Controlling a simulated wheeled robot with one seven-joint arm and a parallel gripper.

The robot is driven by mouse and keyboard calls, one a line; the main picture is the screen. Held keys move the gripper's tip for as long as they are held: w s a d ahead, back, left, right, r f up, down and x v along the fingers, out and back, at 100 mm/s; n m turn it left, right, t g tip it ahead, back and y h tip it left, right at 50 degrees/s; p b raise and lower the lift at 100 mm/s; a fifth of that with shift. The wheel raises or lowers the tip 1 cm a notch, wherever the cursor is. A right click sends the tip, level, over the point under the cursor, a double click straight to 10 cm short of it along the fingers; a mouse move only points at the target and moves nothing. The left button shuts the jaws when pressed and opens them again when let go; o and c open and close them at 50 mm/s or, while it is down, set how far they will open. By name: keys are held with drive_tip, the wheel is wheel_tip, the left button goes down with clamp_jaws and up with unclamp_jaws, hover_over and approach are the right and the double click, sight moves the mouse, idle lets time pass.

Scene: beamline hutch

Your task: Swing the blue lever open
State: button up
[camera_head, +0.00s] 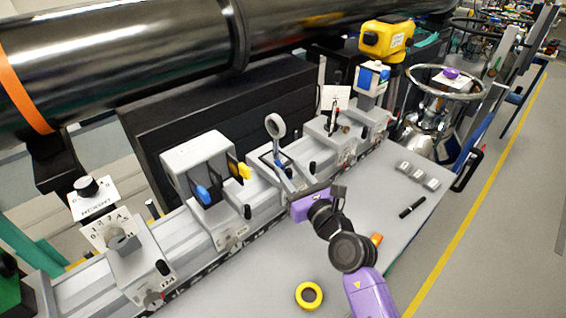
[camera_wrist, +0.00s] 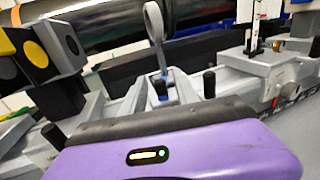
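A smaller blue part (camera_head: 278,163) shows at the foot of the round lens mount (camera_head: 275,127), which also shows in the wrist view (camera_wrist: 154,22). My gripper (camera_head: 308,206), with its purple housing, is in front of the rail, right of the grey box and apart from the blue lever. In the wrist view its purple housing (camera_wrist: 180,158) fills the bottom. Its fingers are hidden, so its opening does not show.
A large black pipe (camera_head: 120,55) runs behind the rail. Several black knobs stick up along the rail. The grey bench holds a yellow-and-black round piece (camera_head: 309,295), a black pen (camera_head: 412,207) and small grey blocks (camera_head: 418,174). A handwheel (camera_head: 446,82) stands at the right.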

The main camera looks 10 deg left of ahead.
sight(283, 169)
drive_tip(key=shift+x, duration=2)
clamp_jaws()
